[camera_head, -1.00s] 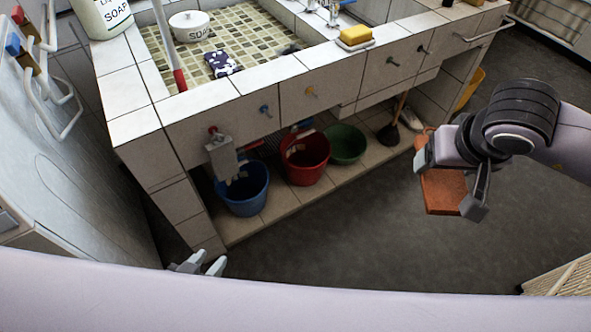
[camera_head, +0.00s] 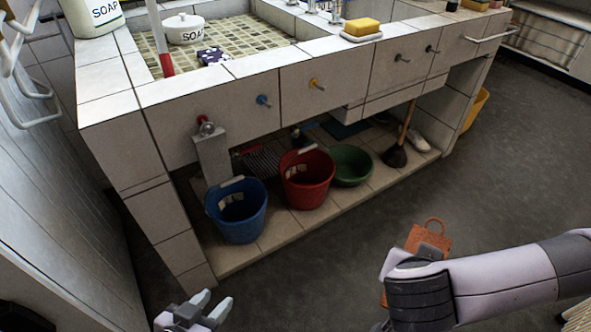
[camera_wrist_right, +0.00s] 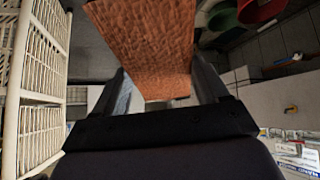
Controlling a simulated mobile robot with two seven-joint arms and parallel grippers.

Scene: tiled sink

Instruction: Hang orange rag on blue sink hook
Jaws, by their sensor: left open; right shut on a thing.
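The orange rag (camera_head: 432,236) has a loop at its top and shows partly behind my right gripper (camera_head: 428,253) at the lower right of the head view. In the right wrist view the rag (camera_wrist_right: 150,45) lies between the fingers of my right gripper (camera_wrist_right: 160,85), which is shut on it. The blue sink hook (camera_head: 263,100) sticks out of the tiled sink front (camera_head: 235,110), left of the yellow hook, and is bare. The rag is well apart from it, lower and to the right. My left gripper (camera_head: 211,306) is open and empty at the bottom left.
A red hook (camera_head: 205,122) bears a pale grey hanging thing (camera_head: 213,158). A yellow hook (camera_head: 316,84) and two dark hooks are bare. Blue (camera_head: 237,225), red (camera_head: 318,195) and green (camera_head: 350,178) tubs stand under the sink. The floor in front is clear.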

